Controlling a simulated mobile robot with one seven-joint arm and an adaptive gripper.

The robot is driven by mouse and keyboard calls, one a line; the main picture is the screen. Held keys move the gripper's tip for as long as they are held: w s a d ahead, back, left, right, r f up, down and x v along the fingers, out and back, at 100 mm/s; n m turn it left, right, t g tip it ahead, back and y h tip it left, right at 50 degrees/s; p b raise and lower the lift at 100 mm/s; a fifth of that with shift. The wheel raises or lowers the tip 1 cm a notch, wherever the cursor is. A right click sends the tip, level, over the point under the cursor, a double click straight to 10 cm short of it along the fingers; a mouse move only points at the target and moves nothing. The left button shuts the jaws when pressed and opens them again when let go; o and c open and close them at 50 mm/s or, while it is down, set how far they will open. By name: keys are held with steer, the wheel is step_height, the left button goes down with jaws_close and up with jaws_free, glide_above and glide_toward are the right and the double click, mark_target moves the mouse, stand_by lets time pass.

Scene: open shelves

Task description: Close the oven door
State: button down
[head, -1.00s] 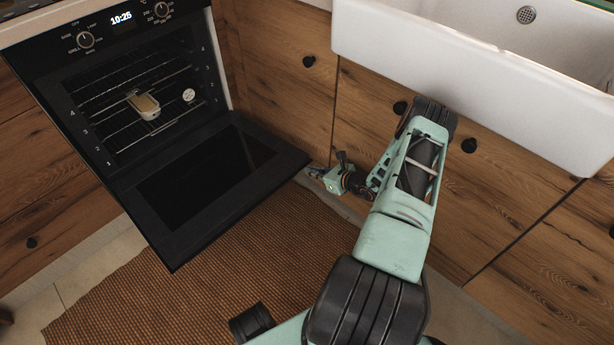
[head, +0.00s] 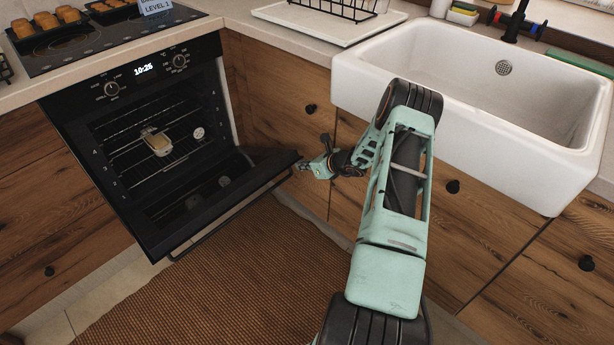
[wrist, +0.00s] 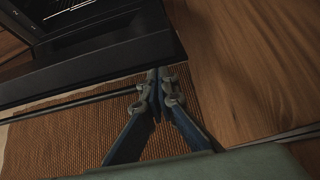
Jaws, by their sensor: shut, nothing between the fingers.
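The black oven (head: 146,84) stands at the left in the head view. Its door (head: 232,203) is hinged at the bottom and partly open, tilted up from flat, with its handle bar (head: 240,208) on the outer side. The door also shows in the wrist view (wrist: 95,66), dark and slanting across the upper left. My gripper (head: 304,166) is shut and empty at the door's free right corner. In the wrist view its fingertips (wrist: 158,76) meet the door's edge; I cannot tell if they press on it.
A pale dish (head: 157,143) sits on the oven's wire rack. Wooden cabinets with dark knobs (head: 311,108) stand close at the right, below a white sink (head: 440,65). A brown woven mat (head: 235,270) covers the floor before the oven.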

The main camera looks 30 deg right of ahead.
mark_target(294, 157)
steer(key=shift+w+a+r, duration=0.15)
steer(key=shift+w+r, duration=0.35)
steer(key=shift+r, duration=0.3)
steer(key=shift+w+a+r, duration=0.15)
steer(key=shift+w+r, duration=0.3)
steer(key=shift+r, duration=0.3)
